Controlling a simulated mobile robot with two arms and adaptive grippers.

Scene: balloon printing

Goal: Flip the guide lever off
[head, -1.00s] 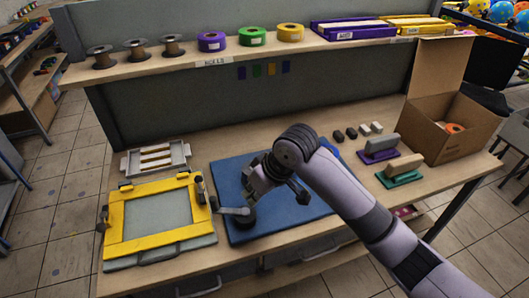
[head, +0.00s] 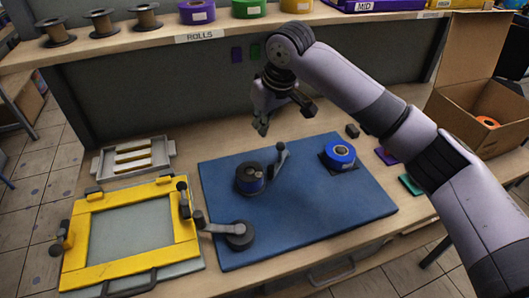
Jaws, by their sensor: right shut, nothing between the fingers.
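A blue mat (head: 310,225) lies on the workbench. A dark round base (head: 239,235) at the mat's front left carries a short grey arm (head: 216,228) reaching left to the yellow frame. I cannot tell for sure which of these is the guide lever. My right gripper (head: 285,117) is shut and empty, above and behind the upright lever, apart from it. My left gripper is not in view.
A yellow printing frame (head: 98,270) with dark clamps lies left of the mat. A grey tray (head: 103,165) is behind it. A blue tape roll (head: 340,152) sits at the mat's back right. A shelf (head: 150,45) with rolls crosses the back; a cardboard box (head: 470,128) stands right.

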